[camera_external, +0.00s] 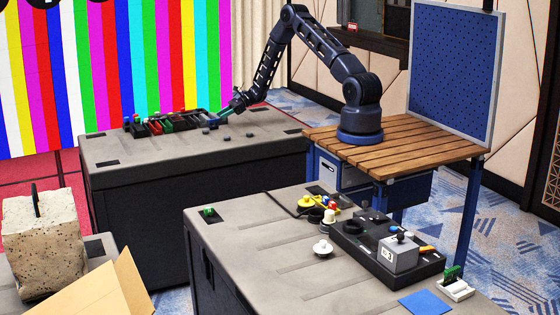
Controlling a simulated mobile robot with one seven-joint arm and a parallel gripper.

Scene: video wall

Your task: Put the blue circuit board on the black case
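My gripper (228,110) is at the end of my arm, low over the right part of the far black case (250,140), which has a grey top. A small teal-blue piece (224,114) shows right at the fingertips; it is too small to tell whether it is gripped or is a circuit board. A flat blue square (427,302) lies at the front right of the near black case (260,240); I cannot tell if it is the blue circuit board. The finger opening is too small to make out.
A row of small coloured parts in a dark tray (165,124) stands left of my gripper. Small dark knobs (213,122) lie near it. The near case holds a black device tray (385,250) and a white disc (322,248). A stone block (40,240) stands at left.

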